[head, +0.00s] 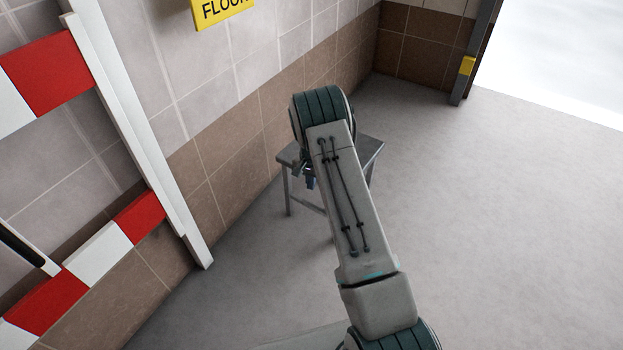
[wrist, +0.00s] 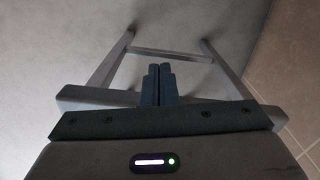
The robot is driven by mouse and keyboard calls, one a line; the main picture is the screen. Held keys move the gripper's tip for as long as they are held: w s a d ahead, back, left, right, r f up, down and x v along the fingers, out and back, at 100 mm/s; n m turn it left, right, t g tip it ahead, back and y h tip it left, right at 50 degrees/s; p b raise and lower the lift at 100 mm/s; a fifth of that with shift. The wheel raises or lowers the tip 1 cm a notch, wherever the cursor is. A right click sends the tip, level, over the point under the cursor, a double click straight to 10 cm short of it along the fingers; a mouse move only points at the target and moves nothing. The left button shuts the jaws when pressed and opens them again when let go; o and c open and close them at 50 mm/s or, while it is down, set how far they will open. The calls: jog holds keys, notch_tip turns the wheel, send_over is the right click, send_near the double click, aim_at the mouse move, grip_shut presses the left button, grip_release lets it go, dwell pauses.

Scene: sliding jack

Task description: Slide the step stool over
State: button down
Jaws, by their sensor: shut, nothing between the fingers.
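The step stool (head: 369,149) is a grey metal stool with a flat top and thin legs. It stands on the floor by the tiled wall, in the middle of the head view. My arm covers much of it there. My gripper (head: 309,181) shows only in part at the stool's near side, just below the level of its top. In the wrist view my gripper (wrist: 158,72) is shut and empty, its two fingers together. The stool's legs and crossbar (wrist: 170,55) show beyond the fingers. I cannot tell whether the fingers touch the stool.
A brown and grey tiled wall (head: 235,172) runs close behind the stool. A red and white striped barrier (head: 95,255) with a white post stands at the left. The grey floor (head: 480,220) to the right is clear, with a bright doorway beyond.

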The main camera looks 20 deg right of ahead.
jog(key=s+a+r+n+p, duration=0.1)
jog(key=s+r+p, duration=0.45)
jog(key=r, duration=0.95)
jog(key=s+a+r+n+t+p, duration=0.1)
jog(key=s+r+p, duration=0.5)
jog(key=r, duration=1)
jog(key=s+a+r+n+p, duration=0.1)
jog(key=s+r+p, duration=0.45)
jog(key=r, duration=0.95)
jog(key=s+a+r+n+t+p, duration=0.1)
jog(key=s+r+n+p, duration=0.3)
jog(key=s+r+p, duration=1)
jog(key=s+r, duration=0.5)
jog(key=s, duration=0.1)
jog(key=shift+a+r+t+p, duration=0.15)
jog(key=shift+r+t+p, duration=0.15)
jog(key=shift+r+t, duration=0.1)
jog(key=shift+a, duration=0.1)
